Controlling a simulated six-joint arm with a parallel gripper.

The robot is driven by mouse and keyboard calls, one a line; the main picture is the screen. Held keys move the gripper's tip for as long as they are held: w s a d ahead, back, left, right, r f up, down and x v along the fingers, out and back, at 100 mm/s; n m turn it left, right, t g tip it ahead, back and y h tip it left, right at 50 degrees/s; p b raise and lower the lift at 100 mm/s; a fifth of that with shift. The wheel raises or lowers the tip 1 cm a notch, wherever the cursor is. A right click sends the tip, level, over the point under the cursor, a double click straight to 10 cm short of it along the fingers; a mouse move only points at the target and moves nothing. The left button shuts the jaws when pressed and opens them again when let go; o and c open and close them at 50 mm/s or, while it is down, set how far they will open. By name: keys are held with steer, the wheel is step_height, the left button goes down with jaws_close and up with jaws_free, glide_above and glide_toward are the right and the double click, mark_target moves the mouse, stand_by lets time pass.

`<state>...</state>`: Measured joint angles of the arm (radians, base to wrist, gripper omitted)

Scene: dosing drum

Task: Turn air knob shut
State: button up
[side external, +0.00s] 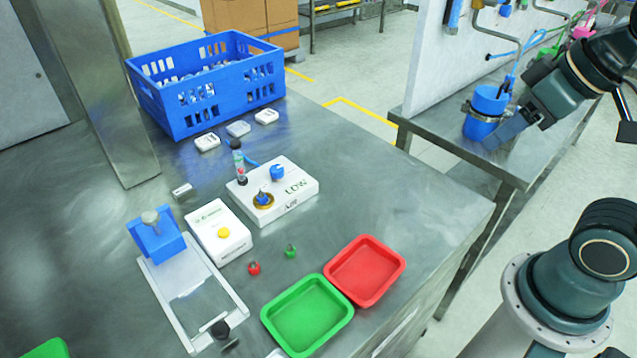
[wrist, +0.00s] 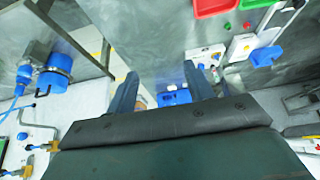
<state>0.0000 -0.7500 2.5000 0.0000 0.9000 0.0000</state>
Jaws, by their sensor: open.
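The white control box (side external: 272,190) stands on the steel table in the side view, with readable "LOW" lettering and a small label that looks like "AIR". One blue knob (side external: 263,196) sits on a gold disc at its front left. Another blue knob (side external: 277,172) sits farther back, near "LOW". I cannot tell either knob's exact turn angle. In the wrist view the box (wrist: 205,57) is small and partly behind a finger. My gripper (wrist: 160,88) is open and empty, its blue fingers apart. In the side view my gripper (side external: 507,130) is high at the right, far from the knobs.
A blue crate (side external: 190,112) stands behind the box. A clear tube (side external: 239,165) rises beside the knobs. A white box with a yellow button (side external: 222,232), a blue block (side external: 158,240), a green tray (side external: 306,338) and a red tray (side external: 392,250) are nearer. Table right of the box is clear.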

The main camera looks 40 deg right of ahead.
steer(key=w+a+r+n+g, duration=0.1)
steer(key=w+r, duration=0.1)
steer(key=w, duration=0.3)
steer(key=w+a+r+n, duration=0.1)
steer(key=w+r+n, duration=0.1)
steer(key=w+r, duration=0.15)
steer(key=n+g, duration=0.5)
steer(key=n, duration=0.4)
glide_above(277, 168)
step_height(277, 168, down, 13)
steer(key=shift+f, duration=0.15)
steer(key=shift+f, duration=0.1)
step_height(277, 168, down, 14)
steer(key=shift+r, duration=0.2)
